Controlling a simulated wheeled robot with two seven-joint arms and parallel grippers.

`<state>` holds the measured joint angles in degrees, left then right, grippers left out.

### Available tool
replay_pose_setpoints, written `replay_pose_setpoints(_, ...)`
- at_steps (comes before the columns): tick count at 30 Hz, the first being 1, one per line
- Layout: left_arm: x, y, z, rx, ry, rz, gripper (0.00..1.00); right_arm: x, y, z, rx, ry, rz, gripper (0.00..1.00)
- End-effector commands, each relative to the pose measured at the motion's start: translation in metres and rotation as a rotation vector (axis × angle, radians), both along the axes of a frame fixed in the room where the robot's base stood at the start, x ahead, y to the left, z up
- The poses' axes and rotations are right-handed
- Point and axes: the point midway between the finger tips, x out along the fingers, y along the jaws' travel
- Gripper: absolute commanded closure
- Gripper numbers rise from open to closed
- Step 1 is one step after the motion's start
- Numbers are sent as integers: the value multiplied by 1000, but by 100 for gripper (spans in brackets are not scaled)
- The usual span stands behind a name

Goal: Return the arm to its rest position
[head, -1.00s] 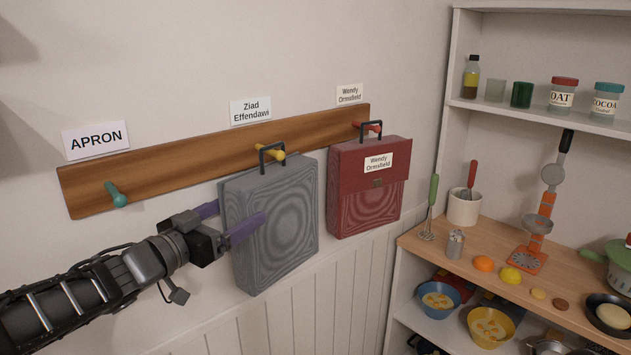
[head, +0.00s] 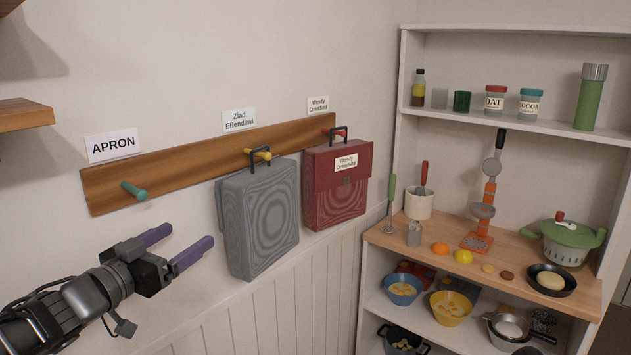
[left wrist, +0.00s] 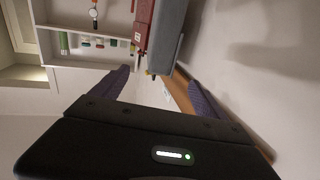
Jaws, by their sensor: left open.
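My left gripper (head: 172,248) is open and empty, with its two purple fingers spread. It is in front of the wall, left of the grey bag (head: 260,218) and apart from it. The grey bag hangs by its handle on the yellow peg (head: 262,156) under the "Ziad Effendawi" label. In the left wrist view the fingers (left wrist: 152,92) stand apart, and the grey bag (left wrist: 171,35) and red bag (left wrist: 145,22) show beyond them. My right gripper is not in view.
The red bag (head: 338,186) hangs on the red peg. The teal peg (head: 134,191) under the "APRON" label is bare. A wooden shelf (head: 22,115) juts in at upper left. A shelf unit (head: 395,237) with kitchen things stands at right.

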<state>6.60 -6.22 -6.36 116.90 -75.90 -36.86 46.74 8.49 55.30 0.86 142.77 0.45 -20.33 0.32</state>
Motion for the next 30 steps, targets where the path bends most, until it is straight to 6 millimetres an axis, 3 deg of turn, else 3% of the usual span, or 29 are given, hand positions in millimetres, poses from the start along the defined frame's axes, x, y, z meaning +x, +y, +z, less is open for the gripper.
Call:
replay_pose_setpoints(8,6,13,-9,48,-20,80,16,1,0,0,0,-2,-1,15)
replay_pose_setpoints(11,11,13,-30,33,16,112,16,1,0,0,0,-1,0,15)
replay_pose_setpoints(17,21,4,-100,-3,149,159,16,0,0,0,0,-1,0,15)
replay_pose_setpoints(20,22,-5,-148,-22,246,177,16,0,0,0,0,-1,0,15)
replay_pose_setpoints(23,15,-19,-211,-43,377,194,16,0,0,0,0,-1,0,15)
replay_pose_setpoints(26,-4,-39,-288,-60,546,207,16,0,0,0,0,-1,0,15)
replay_pose_setpoints(30,-54,-69,-389,-78,798,219,16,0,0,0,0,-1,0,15)
